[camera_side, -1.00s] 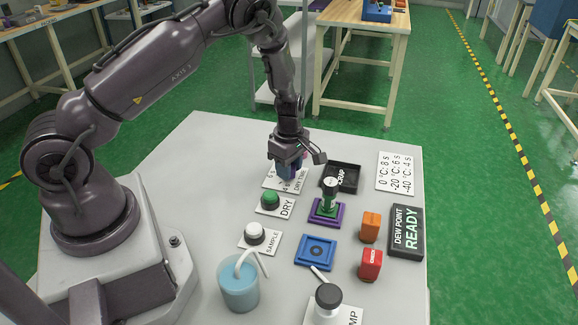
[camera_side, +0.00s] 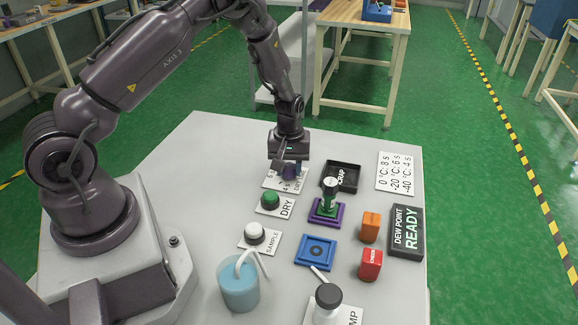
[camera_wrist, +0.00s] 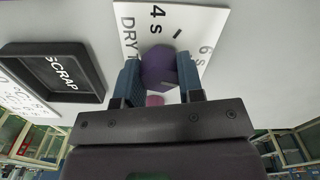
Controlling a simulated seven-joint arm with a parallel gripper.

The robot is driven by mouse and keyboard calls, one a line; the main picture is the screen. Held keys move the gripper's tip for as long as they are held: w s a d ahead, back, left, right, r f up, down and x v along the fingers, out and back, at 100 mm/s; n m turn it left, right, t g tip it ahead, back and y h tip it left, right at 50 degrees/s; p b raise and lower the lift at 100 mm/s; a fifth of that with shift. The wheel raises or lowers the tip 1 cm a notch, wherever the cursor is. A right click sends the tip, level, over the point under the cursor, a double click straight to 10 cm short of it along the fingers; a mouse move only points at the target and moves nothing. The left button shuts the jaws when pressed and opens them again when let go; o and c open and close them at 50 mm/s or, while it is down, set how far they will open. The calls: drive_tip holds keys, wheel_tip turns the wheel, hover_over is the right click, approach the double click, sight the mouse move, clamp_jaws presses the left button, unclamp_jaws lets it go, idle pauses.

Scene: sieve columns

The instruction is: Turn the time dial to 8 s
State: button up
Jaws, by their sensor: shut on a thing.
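The time dial is a purple faceted knob (camera_wrist: 165,66) on a white plate (camera_wrist: 212,22). The wrist view shows "4 s" and "6 s" on the plate, a short dark mark between them, and part of "DRY T". In the side view, the plate (camera_side: 270,181) lies behind the green DRY button, and the knob is partly hidden by my gripper (camera_side: 289,170). My gripper (camera_wrist: 159,78) is shut on the knob, with one blue finger on each side. I cannot tell which number the knob points to. A pink patch shows below it.
A card (camera_side: 398,172) lists 0 °C: 8 s, -20: 6 s, -40: 4 s. The black SCRAP tray (camera_side: 341,178) is beside the dial plate. The green DRY button (camera_side: 270,201), a column in a purple base (camera_side: 327,211) and a READY display (camera_side: 405,232) stand nearby.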

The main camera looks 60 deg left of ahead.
sight(289, 166)
drive_tip(key=m, duration=0.4)
drive_tip(key=shift+m, duration=2.2)
drive_tip(key=o, duration=0.9)
drive_tip(key=shift+o, duration=0.2)
wheel_tip(289, 166, up, 13)
